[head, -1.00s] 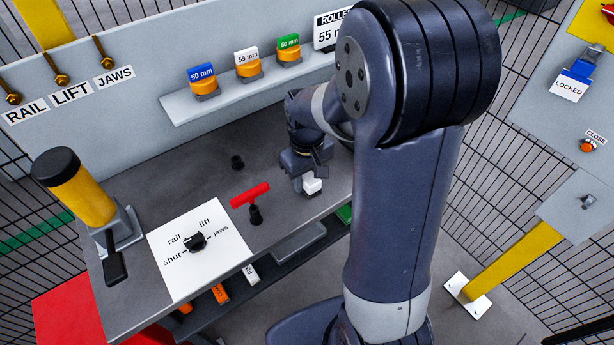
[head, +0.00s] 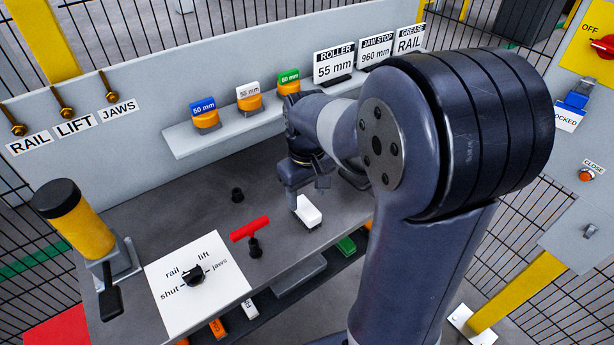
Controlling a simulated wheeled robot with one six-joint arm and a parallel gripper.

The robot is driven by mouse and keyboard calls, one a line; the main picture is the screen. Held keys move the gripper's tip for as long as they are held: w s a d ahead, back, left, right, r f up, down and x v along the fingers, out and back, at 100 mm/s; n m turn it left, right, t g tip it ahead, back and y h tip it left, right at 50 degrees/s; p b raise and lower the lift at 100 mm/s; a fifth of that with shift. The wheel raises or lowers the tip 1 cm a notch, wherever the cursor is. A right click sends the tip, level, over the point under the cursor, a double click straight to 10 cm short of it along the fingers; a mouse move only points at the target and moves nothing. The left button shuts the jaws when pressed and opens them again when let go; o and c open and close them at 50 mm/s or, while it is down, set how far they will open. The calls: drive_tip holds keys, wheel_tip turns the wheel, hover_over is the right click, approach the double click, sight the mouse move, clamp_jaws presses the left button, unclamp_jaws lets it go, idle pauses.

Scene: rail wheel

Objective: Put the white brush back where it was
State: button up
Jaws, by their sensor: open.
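A small white block (head: 308,212), which looks like the white brush, rests on the grey bench top near its front edge, right of the red T-handle. My gripper (head: 305,192) is open just above and behind it, its fingers pointing down. The block is not clearly between the fingers; whether they touch it I cannot tell. My forearm hides the bench to the right.
A selector plate (head: 197,278) and a yellow cylinder (head: 80,222) are at left. A lower shelf holds orange, white and green items (head: 250,309). A back ledge (head: 230,132) carries three rollers.

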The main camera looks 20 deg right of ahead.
sight(307, 208)
wheel_tip(307, 208, up, 6)
drive_tip(key=shift+f, duration=0.15)
idle(0.3)
wheel_tip(307, 208, down, 12)
drive_tip(key=shift+f, duration=0.1)
drive_tip(key=shift+w+r, duration=0.1)
drive_tip(key=shift+r, duration=1.05)
drive_tip(key=shift+f, duration=0.1)
